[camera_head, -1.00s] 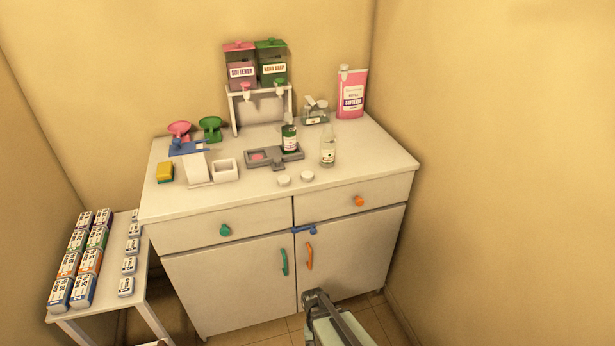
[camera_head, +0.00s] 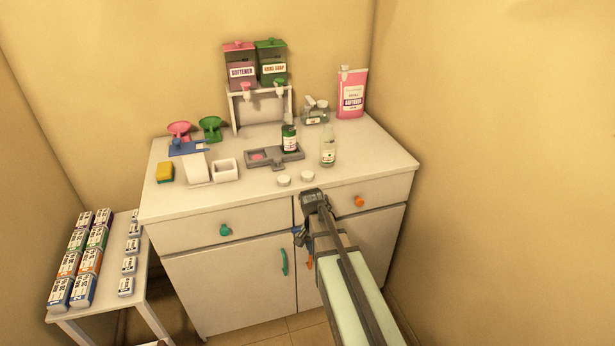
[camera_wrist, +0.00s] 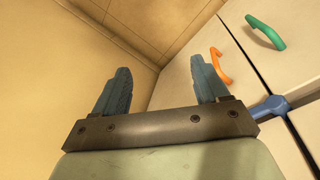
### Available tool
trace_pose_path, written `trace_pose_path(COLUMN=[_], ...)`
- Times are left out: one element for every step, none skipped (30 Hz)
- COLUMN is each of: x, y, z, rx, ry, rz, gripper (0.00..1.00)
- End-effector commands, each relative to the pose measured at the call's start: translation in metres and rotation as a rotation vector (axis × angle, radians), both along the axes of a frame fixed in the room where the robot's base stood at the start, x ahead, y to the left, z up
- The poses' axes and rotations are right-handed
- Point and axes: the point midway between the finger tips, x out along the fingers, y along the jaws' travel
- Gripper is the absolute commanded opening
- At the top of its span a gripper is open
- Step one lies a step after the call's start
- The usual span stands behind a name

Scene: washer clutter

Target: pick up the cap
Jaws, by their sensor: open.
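Two small white round caps lie side by side near the front edge of the white cabinet top, a left one (camera_head: 284,180) and a right one (camera_head: 307,176). Which one the task means I cannot tell. A clear bottle (camera_head: 328,152) stands just behind them to the right. My gripper (camera_wrist: 160,85) is open and empty, its two blue-grey fingers spread apart in the wrist view. In the head view my wrist is in front of the cabinet, just below the front edge and the caps. The wrist view shows no cap.
A grey tray (camera_head: 262,164) with a green bottle (camera_head: 289,139) is behind the caps. A white box (camera_head: 225,170) and a yellow sponge (camera_head: 165,172) are to the left. The drawer knob (camera_head: 359,201), orange handle (camera_wrist: 221,66) and blue latch (camera_wrist: 270,107) protrude from the cabinet front.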

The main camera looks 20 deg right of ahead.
Motion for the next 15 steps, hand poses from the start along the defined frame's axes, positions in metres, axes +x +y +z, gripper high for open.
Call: trace_pose_path(x=[0.011, 0.016, 0.022, 0.026, 0.030, 0.035, 0.039, 0.042, 0.047, 0.050, 0.053, 0.057, 0.060, 0.063, 0.066], y=[-0.004, -0.007, -0.009, -0.012, -0.014, -0.017, -0.019, -0.021, -0.025, -0.027, -0.029, -0.032, -0.034, -0.036, -0.038], z=[0.017, 0.026, 0.038, 0.047, 0.056, 0.068, 0.078, 0.087, 0.100, 0.109, 0.119, 0.131, 0.141, 0.150, 0.162], rx=[-0.010, -0.015, -0.022, -0.028, -0.033, -0.039, -0.044, -0.049, -0.056, -0.062, -0.066, -0.071, -0.075, -0.079, -0.083], ry=[-0.022, -0.032, -0.046, -0.056, -0.068, -0.082, -0.093, -0.102, -0.118, -0.128, -0.139, -0.152, -0.163, -0.172, -0.187], rz=[-0.024, -0.040, -0.060, -0.076, -0.091, -0.111, -0.127, -0.143, -0.164, -0.179, -0.195, -0.215, -0.231, -0.246, -0.267], gripper=[0.74, 0.74, 0.74, 0.74, 0.74, 0.74, 0.74, 0.74, 0.74, 0.74, 0.74, 0.74, 0.74, 0.74, 0.74])
